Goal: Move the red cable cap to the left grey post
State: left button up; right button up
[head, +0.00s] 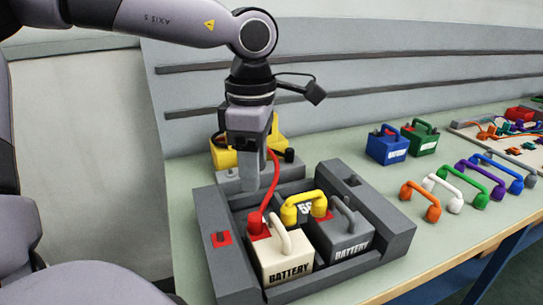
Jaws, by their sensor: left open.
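The red cable cap (258,227) sits on top of the white battery (287,262), at its left side. A red cable (268,195) rises from it and passes beside my left gripper. My left gripper (252,188) points down above and slightly left of the cap, apart from it. Its jaws are open, and I see nothing held. A short grey post (220,238) stands on a red square on the left wall of the dark grey tray (233,268). My right gripper is not in view.
A dark grey battery (345,240) stands right of the white one, with a yellow handle (303,207) behind. A yellow unit (222,155) is behind my gripper. Blue (388,146) and green (421,138) batteries and several loose coloured handles lie on the bench to the right.

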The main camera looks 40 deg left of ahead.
aim_at(255, 216)
pick_arm(q)
jog(key=shift+f, duration=0.4)
notch_tip(255, 216, down, 6)
jog(key=b, duration=0.5)
jog(key=shift+s+f+b, duration=0.15)
jog(key=shift+f+b, duration=0.1)
jog(key=shift+b, duration=0.1)
jog(key=shift+f+b, duration=0.75)
jog(key=shift+f, duration=0.1)
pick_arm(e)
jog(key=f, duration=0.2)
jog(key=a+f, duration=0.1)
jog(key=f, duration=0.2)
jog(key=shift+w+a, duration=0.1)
pick_arm(q)
jog(key=c, duration=0.9)
jog(key=shift+c, duration=0.2)
jog(key=shift+r, duration=0.1)
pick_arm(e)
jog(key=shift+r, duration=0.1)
